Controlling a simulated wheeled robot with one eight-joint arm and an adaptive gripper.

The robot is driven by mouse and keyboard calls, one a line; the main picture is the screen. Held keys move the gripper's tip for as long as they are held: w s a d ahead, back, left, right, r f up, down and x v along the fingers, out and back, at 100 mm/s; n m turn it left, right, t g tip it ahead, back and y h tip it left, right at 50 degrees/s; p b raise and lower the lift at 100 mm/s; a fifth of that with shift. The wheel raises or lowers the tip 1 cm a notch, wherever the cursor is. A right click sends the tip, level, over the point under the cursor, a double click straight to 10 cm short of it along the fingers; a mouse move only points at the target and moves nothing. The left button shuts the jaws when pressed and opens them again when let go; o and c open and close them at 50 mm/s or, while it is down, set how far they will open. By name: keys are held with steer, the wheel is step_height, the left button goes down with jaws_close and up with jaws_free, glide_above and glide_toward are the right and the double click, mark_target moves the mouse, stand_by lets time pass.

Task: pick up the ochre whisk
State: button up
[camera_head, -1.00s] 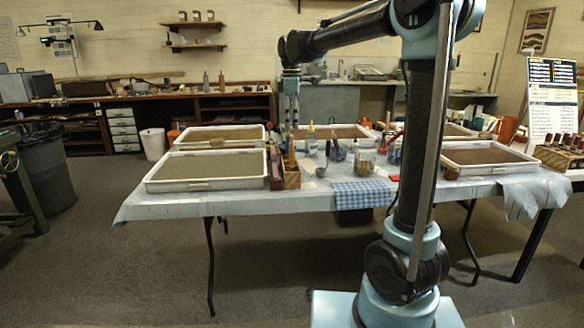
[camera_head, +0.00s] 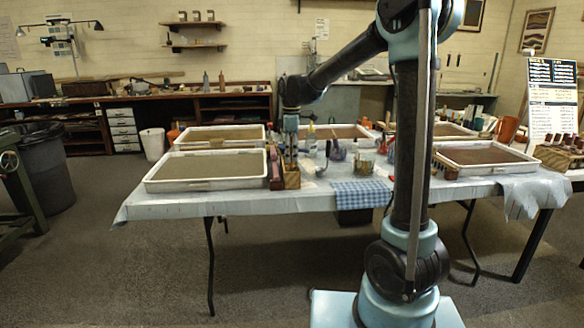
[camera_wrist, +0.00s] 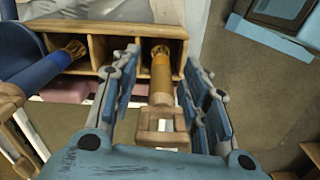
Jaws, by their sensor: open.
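The ochre whisk (camera_wrist: 160,82) stands in a compartment of a wooden rack (camera_wrist: 100,28) in the wrist view. My gripper (camera_wrist: 160,62) is open there, with one finger on each side of the ochre whisk and visible space between each finger and it. I cannot tell how far its lower part reaches down. In the head view, my gripper (camera_head: 291,152) points down over the wooden rack (camera_head: 292,180) near the table's front edge. The ochre whisk cannot be picked out in the head view.
A blue-handled tool (camera_wrist: 42,72) leans in the compartment to the left in the wrist view. A white-rimmed tray (camera_head: 205,186) lies left of the rack in the head view. Jars (camera_head: 362,163) and a checked cloth (camera_head: 361,193) lie to the right.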

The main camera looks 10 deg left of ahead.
steer(key=shift+f, duration=0.75)
steer(key=shift+c, duration=0.2)
jaws_close()
